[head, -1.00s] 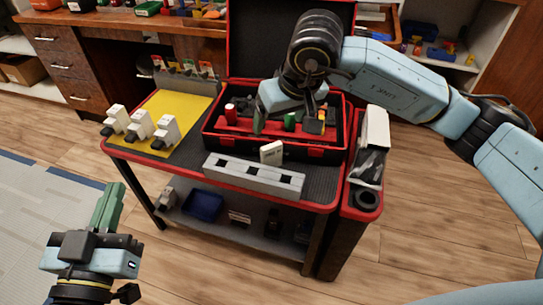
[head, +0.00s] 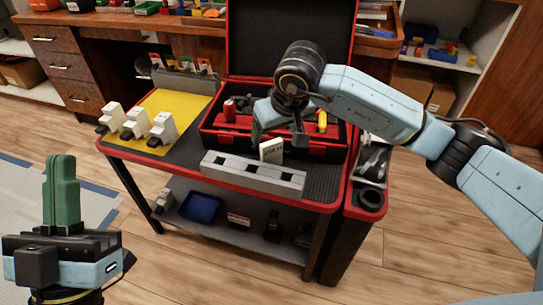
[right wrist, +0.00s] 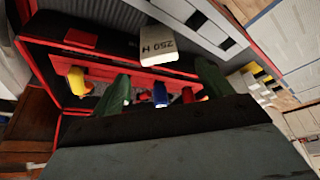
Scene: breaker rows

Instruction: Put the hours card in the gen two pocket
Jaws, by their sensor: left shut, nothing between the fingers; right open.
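The hours card (head: 271,150) is a small white block with dark print, standing upright at the grey slotted strip (head: 225,167) on the cart's front edge. In the right wrist view the card (right wrist: 158,47) reads "250 H"; whether it sits in a slot or behind the strip I cannot tell. My right gripper (head: 278,136) is open and empty, just behind and above the card. Its green fingers (right wrist: 164,88) show apart, with the card beyond them. My left gripper (head: 62,190) is shut and empty, away from the cart at lower left. I cannot make out a gen two label.
An open black and red toolbox (head: 330,150) with coloured items stands behind the card. White breakers (head: 135,122) stand on a yellow mat (head: 165,102) at left. A side bin (head: 366,202) hangs at the cart's right. A small rack with labelled pieces (head: 185,72) stands behind the mat.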

